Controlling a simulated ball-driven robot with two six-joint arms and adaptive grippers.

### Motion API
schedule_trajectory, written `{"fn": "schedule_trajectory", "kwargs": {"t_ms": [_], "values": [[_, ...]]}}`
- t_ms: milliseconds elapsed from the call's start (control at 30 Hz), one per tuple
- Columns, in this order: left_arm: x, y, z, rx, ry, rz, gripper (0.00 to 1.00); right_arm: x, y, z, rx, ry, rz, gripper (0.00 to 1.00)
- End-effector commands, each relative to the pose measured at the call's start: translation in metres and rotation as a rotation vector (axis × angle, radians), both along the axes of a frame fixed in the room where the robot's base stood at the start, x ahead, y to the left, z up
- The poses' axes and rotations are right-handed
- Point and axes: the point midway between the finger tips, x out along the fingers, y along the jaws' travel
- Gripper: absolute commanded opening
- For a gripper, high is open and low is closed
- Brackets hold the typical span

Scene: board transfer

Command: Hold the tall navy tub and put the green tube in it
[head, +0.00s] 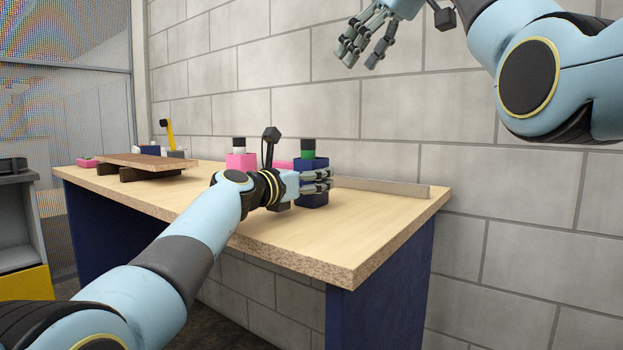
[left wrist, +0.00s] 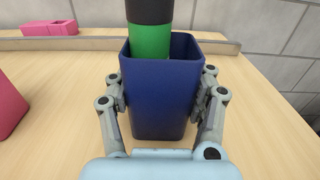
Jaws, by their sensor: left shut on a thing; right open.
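The tall navy tub (head: 312,198) stands upright on the table near its right part, and fills the middle of the left wrist view (left wrist: 160,100). The green tube (head: 308,154) with a black top stands upright in the tub's mouth, toward its left side in the left wrist view (left wrist: 148,42). Its lower end is hidden inside the tub. My left gripper (head: 318,182) is shut on the tub, with fingers on both sides of it in the left wrist view (left wrist: 162,98). My right gripper (head: 358,52) is open and empty, high above the table by the wall.
A pink tub (head: 240,161) with a white, black-topped tube stands left of the navy tub. A low pink box (left wrist: 50,28) lies behind, near a grey strip (head: 380,187) along the back edge. A brown board (head: 148,160) rests on dark blocks at far left. The table's front right is clear.

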Motion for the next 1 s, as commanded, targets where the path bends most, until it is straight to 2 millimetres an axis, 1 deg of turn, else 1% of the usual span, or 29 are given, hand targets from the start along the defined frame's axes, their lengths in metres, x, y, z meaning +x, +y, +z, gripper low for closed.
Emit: {"fn": "schedule_trajectory", "kwargs": {"t_ms": [33,67,233,267,533,667,767,1000], "values": [[0.0,0.0,0.0,0.0,0.0,0.0,0.23,0.0,0.0,0.0,0.0,0.0,0.0,0.57],[0.0,0.0,0.0,0.0,0.0,0.0,0.58,0.0,0.0,0.0,0.0,0.0,0.0,0.57],[0.0,0.0,0.0,0.0,0.0,0.0,0.81,0.0,0.0,0.0,0.0,0.0,0.0,0.57],[0.0,0.0,0.0,0.0,0.0,0.0,0.82,0.0,0.0,0.0,0.0,0.0,0.0,0.57],[-0.001,0.001,0.0,0.0,0.0,0.0,0.82,0.0,0.0,0.0,0.0,0.0,0.0,0.57],[-0.007,0.006,0.0,0.001,-0.002,0.001,0.82,0.0,0.0,0.0,0.0,0.0,0.0,0.57],[-0.018,0.014,-0.001,0.0,-0.003,0.001,0.82,0.0,0.0,0.0,0.0,0.0,0.0,0.57],[-0.057,0.043,-0.002,0.002,0.0,0.002,0.82,0.0,0.0,0.0,0.0,0.0,0.0,0.57]]}}
